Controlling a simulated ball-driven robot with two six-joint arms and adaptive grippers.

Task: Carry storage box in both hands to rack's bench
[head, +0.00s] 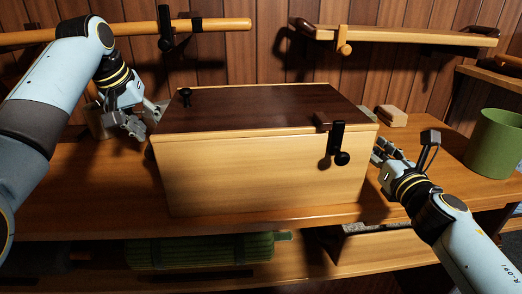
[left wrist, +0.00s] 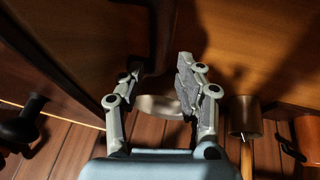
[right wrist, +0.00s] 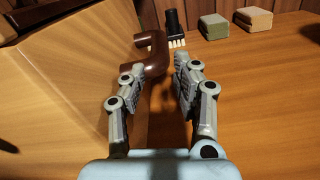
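The storage box (head: 260,170), pale wood with a dark lid (head: 265,108) and a black latch at its front right, sits level on the wooden bench top (head: 80,190). My left gripper (head: 150,118) is at the box's left end. In the left wrist view its fingers (left wrist: 157,75) are apart, with a dark handle-like bar (left wrist: 162,35) between and beyond them. My right gripper (head: 378,150) is at the right end. In the right wrist view its fingers (right wrist: 155,75) are apart, and the brown end handle (right wrist: 157,50) reaches between their tips, close to the left finger. Firm contact is not visible.
A green pot (head: 495,143) stands at the right. Small blocks (head: 392,116) lie behind my right gripper; a brush (right wrist: 176,28) shows beyond it. Wall rails (head: 400,37) hang behind the box. A rolled green mat (head: 200,252) lies on the lower shelf.

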